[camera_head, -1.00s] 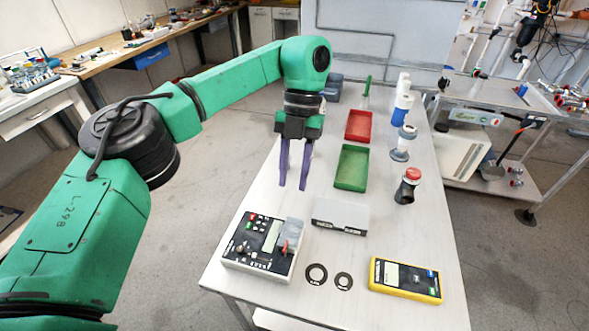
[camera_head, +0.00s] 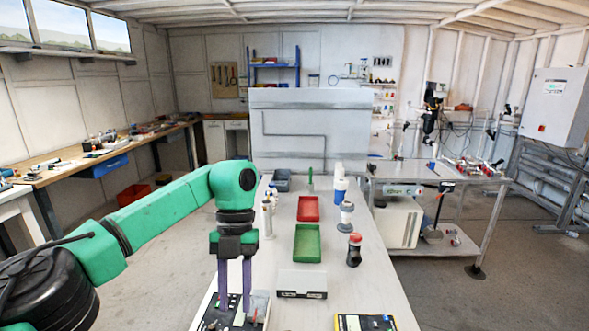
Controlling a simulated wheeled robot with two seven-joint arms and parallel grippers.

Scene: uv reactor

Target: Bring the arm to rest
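My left arm is green and reaches in from the left over the table. My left gripper (camera_head: 235,284) points straight down, its two purple fingers parallel with a gap between them and nothing held. In the picture its fingertips overlap the control box (camera_head: 257,308) at the table's near end; I cannot tell how high above it they are. My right gripper is not in view.
The white table (camera_head: 372,272) bears a green tray (camera_head: 308,243), a red tray (camera_head: 308,208), a grey-white box (camera_head: 302,284), a red-topped black part (camera_head: 354,250) and a yellow-edged device (camera_head: 364,322). A metal cart (camera_head: 440,172) stands to the right. A workbench runs along the left.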

